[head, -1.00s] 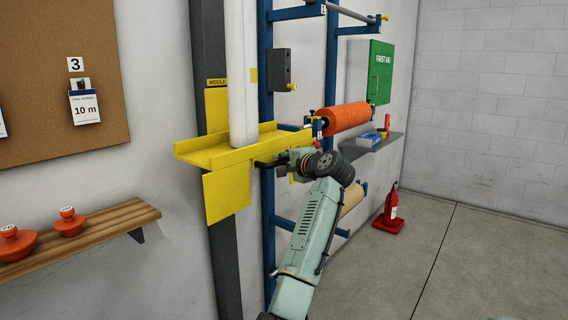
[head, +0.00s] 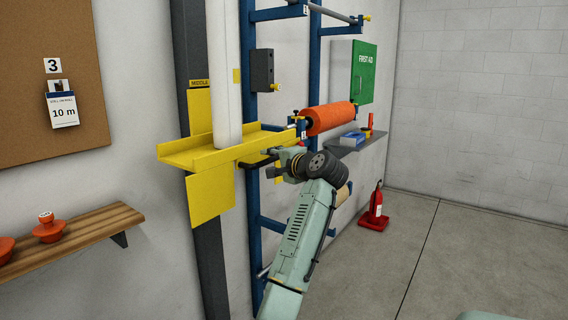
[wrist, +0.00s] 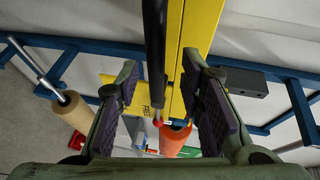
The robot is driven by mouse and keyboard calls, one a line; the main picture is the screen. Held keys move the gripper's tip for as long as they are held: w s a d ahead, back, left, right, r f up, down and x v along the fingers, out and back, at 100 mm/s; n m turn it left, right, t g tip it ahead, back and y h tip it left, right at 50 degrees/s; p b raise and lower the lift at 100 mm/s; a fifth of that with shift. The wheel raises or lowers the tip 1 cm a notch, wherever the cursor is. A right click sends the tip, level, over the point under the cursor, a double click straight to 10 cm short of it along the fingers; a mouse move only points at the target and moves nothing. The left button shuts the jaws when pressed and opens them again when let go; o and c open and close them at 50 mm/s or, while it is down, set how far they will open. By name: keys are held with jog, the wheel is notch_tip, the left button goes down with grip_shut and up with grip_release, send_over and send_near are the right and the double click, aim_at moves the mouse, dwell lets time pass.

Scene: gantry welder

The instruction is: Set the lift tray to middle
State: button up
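The yellow lift tray (head: 190,158) is on the dark upright post (head: 207,260) in the head view. The top of its yellow back plate is just below the MIDDLE label (head: 199,83). A tall white roll (head: 227,80) stands upright on the tray. A black handle (head: 255,164) sticks out from the tray's right end; its bar with a red tip also shows in the wrist view (wrist: 155,60). My gripper (head: 270,164) is at this handle. In the wrist view my gripper's fingers (wrist: 167,95) are wide apart, with the bar between them and visible gaps on both sides.
A blue wall rack (head: 247,120) with an orange roll (head: 330,117) stands close behind my gripper. A wooden shelf (head: 85,235) is at left. A red extinguisher (head: 375,208) stands on the floor at right. The floor beyond it is clear.

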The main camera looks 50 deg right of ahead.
jog(key=v, duration=0.8)
jog(key=shift+s+a, duration=0.15)
jog(key=shift+s, duration=0.2)
jog(key=shift+r, duration=0.1)
